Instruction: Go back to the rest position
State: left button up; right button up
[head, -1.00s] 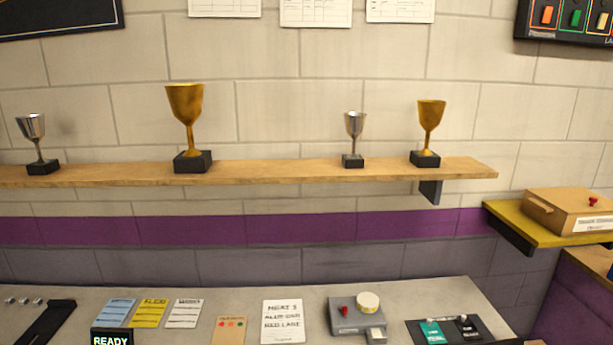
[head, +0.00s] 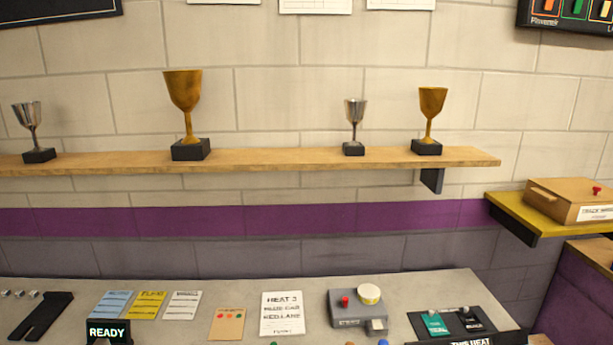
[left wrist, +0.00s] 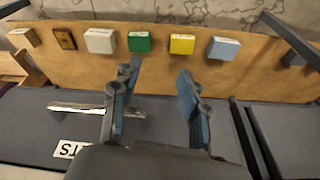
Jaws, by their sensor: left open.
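My left gripper (left wrist: 160,100) shows in the left wrist view, with its two fingers apart and nothing between them. It hangs over a dark surface, in front of a wooden board (left wrist: 70,75) that carries a row of small coloured blocks. A green block (left wrist: 139,42) and a yellow block (left wrist: 182,44) lie just beyond the fingertips in the picture. Neither gripper shows in the head view. My right gripper is in no view.
In the head view a grey table (head: 225,285) holds cards, a READY sign (head: 108,332) and a grey device (head: 357,309). Above it a wooden shelf (head: 270,159) bears several trophies. A yellow shelf (head: 520,215) at the right carries a wooden box (head: 565,203).

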pick_arm(q)
jog(key=s+f+b, duration=0.1)
jog(key=s+f, duration=0.2)
jog(key=f, duration=0.4)
jog(key=s+a+f+g+b, duration=0.1)
jog(key=s+f, duration=0.1)
jog(key=f, duration=0.4)
jog(key=s+f+b, duration=0.1)
jog(key=s+f, duration=0.2)
jog(key=f, duration=0.4)
jog(key=s+a+f+b, duration=0.2)
jog(key=s+f, duration=0.7)
jog(key=s, duration=0.2)
jog(key=shift+a+g+b, duration=0.15)
jog(key=shift+g+b, duration=0.15)
